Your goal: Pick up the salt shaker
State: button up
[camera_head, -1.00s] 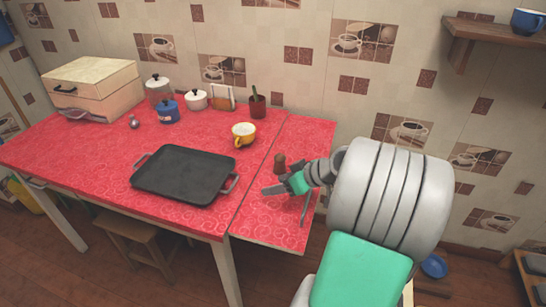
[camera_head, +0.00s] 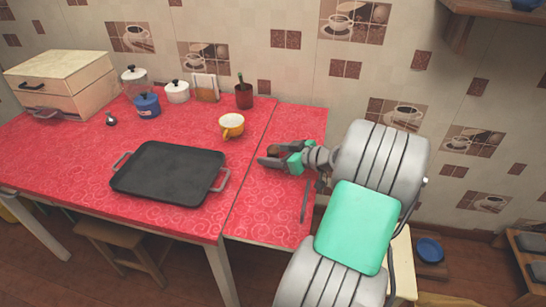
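A small brown object (camera_head: 273,150), which looks like a wooden shaker, stands on the narrow right-hand red counter. My gripper (camera_head: 270,157) is at it, its dark fingers pointing left and partly covering it. The object shows at or between the fingers, but I cannot tell whether they touch or grip it. A small silvery object (camera_head: 110,119) lies far left near the wooden box; it is too small to tell what it is.
A black griddle pan (camera_head: 168,172) lies on the larger red table (camera_head: 60,165). A thin grey object (camera_head: 305,200) lies near my arm.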

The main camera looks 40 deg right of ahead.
grip_shut()
dwell(0.5)
jog(key=shift+r, duration=0.15)
